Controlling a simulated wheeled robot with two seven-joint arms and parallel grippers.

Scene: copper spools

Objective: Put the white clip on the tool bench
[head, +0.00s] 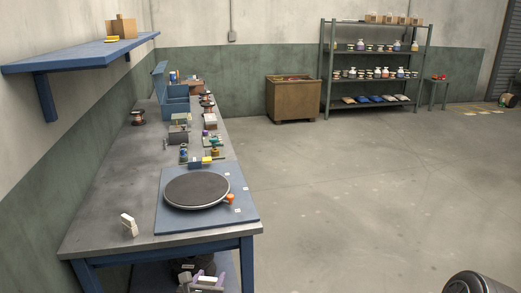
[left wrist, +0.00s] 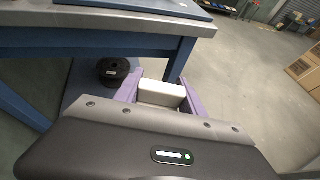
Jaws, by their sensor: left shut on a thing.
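My left gripper (head: 205,282) is low at the near end of the tool bench (head: 115,190), below the level of its top. Its purple fingers are shut on the white clip (left wrist: 161,94), a pale block seen between them in the left wrist view. The clip also shows in the head view (head: 207,280) at the bottom edge, partly cut off. The bench's grey top and blue frame (left wrist: 85,42) lie beyond the gripper in the left wrist view. My right gripper is not in view.
Another small white piece (head: 129,224) stands on the bench's near left corner. A round turntable (head: 196,190) on a blue mat (head: 245,212) takes the near right. A black spool (left wrist: 113,70) sits on the lower shelf. The bench top left of the mat is mostly clear.

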